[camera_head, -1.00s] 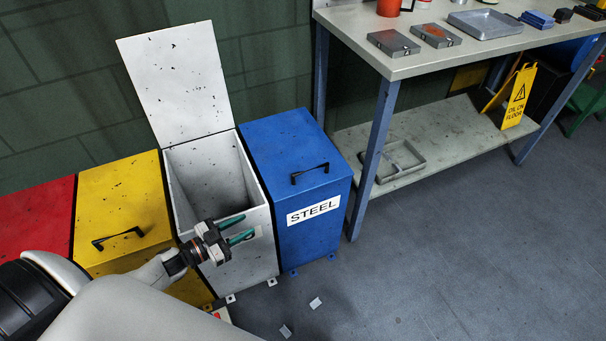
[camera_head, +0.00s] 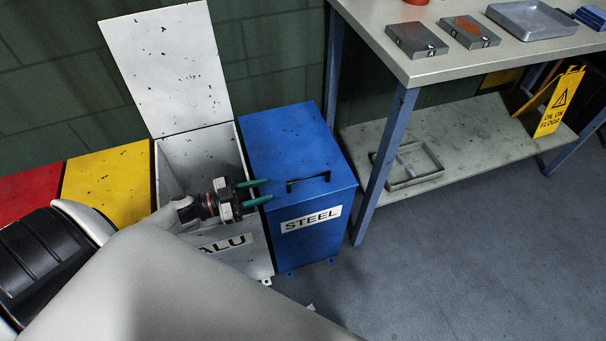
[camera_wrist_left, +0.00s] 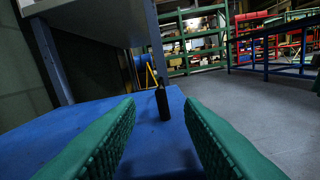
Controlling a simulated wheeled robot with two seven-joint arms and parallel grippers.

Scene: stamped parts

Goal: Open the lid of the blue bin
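The blue bin (camera_head: 312,249) carries a white STEEL label, and its flat blue lid (camera_head: 290,143) is shut. A black bar handle (camera_head: 308,180) stands on the lid near its front edge. My left gripper (camera_head: 262,191) is open and empty at the lid's left side, its green fingers pointing right toward the handle. In the left wrist view the handle (camera_wrist_left: 163,103) shows end-on, ahead of and between the spread fingers (camera_wrist_left: 160,135), apart from both. My right gripper is not in view.
The white ALU bin (camera_head: 243,258) to the left has its lid (camera_head: 168,70) standing open. Yellow (camera_head: 108,183) and red (camera_head: 28,192) bins stand further left. A workbench (camera_head: 430,62) with a lower shelf (camera_head: 460,150) is close on the right. Floor in front is clear.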

